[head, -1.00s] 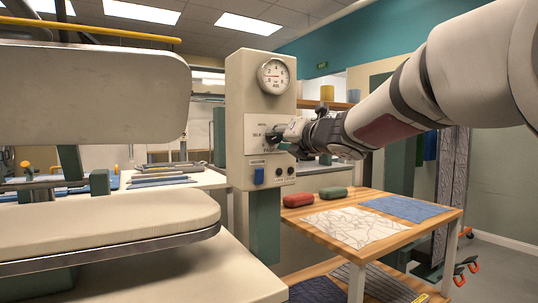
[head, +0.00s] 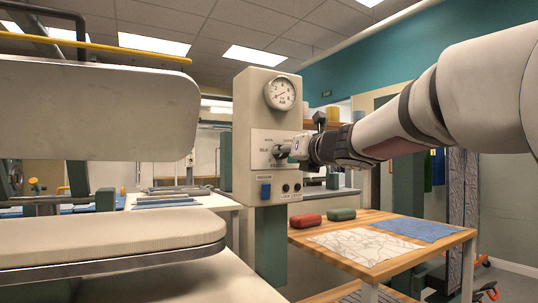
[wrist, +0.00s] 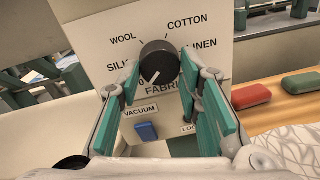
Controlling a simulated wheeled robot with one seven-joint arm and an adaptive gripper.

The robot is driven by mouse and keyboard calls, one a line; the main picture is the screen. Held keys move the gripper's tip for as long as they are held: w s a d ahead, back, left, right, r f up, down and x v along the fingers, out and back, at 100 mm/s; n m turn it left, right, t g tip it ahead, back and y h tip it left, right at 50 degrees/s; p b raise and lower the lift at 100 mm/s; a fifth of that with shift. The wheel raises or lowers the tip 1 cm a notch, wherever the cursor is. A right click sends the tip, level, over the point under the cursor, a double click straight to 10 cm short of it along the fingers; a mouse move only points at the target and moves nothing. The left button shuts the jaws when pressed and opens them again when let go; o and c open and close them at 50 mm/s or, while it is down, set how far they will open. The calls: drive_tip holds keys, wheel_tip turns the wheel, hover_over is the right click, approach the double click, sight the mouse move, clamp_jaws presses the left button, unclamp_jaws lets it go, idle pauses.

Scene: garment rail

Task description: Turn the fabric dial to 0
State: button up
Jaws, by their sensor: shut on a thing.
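The fabric dial is a round black knob (wrist: 159,60) on a pale panel (wrist: 88,24) in the wrist view. In the head view my gripper (head: 287,151) reaches the panel from the right and mostly hides the dial.
A blue switch (wrist: 146,131) under VACUUM is below the dial. A pressure gauge (head: 280,93) is above it. The padded press (head: 100,110) stands at left. A wooden table (head: 375,263) at right carries red (head: 306,220) and green (head: 342,214) cases and cloths.

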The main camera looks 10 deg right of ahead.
drive_tip(key=o, duration=1.2)
drive_tip(key=shift+f, duration=0.1)
drive_tip(key=v, duration=1.2)
